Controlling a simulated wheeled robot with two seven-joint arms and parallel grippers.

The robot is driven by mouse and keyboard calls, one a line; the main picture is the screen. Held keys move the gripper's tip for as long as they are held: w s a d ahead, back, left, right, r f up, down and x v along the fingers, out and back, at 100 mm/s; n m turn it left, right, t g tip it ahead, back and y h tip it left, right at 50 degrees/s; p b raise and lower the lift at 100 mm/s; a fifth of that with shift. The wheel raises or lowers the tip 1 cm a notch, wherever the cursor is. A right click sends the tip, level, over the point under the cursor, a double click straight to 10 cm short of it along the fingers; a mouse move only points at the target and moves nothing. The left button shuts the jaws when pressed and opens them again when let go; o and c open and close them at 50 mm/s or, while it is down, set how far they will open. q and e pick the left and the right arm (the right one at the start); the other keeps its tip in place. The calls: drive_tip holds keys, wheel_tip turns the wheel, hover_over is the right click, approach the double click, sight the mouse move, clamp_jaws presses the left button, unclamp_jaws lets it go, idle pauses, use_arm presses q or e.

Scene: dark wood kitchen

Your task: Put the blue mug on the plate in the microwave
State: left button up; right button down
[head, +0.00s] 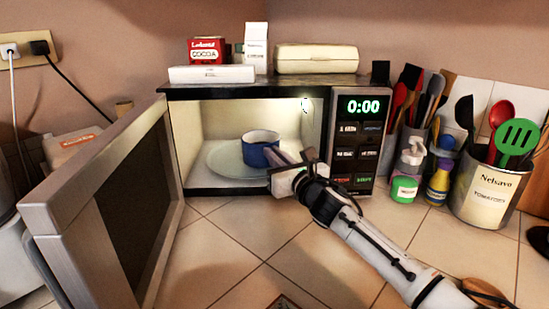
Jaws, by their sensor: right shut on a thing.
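The blue mug (259,151), white inside its rim, is upright inside the microwave (272,92). It shows over the pale plate (222,158) on the microwave floor; whether its base touches the plate is hard to tell. My right gripper (277,157) reaches in through the open front from the lower right and is shut on the mug's right side. The fingers and the mug's right edge are partly hidden by the gripper body. The microwave door (112,205) stands wide open to the left. My left gripper is not in view.
Boxes and a cocoa tin (206,50) stand on top of the microwave. Bottles and a utensil-filled can (487,190) stand at the right. The tiled counter in front is mostly clear.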

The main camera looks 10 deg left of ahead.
drive_tip(key=shift+r, duration=0.15)
drive_tip(key=c, duration=1.9)
unclamp_jaws()
drive_tip(key=shift+f, duration=0.2)
drive_tip(key=shift+o, duration=0.2)
drive_tip(key=shift+r, duration=0.25)
drive_tip(key=shift+s+d+f, duration=0.1)
drive_tip(key=shift+s+d, duration=0.1)
drive_tip(key=p+v, duration=0.1)
drive_tip(key=v, duration=1)
drive_tip(key=shift+s+p, duration=0.25)
drive_tip(key=shift+p, duration=0.15)
drive_tip(key=shift+d, duration=0.15)
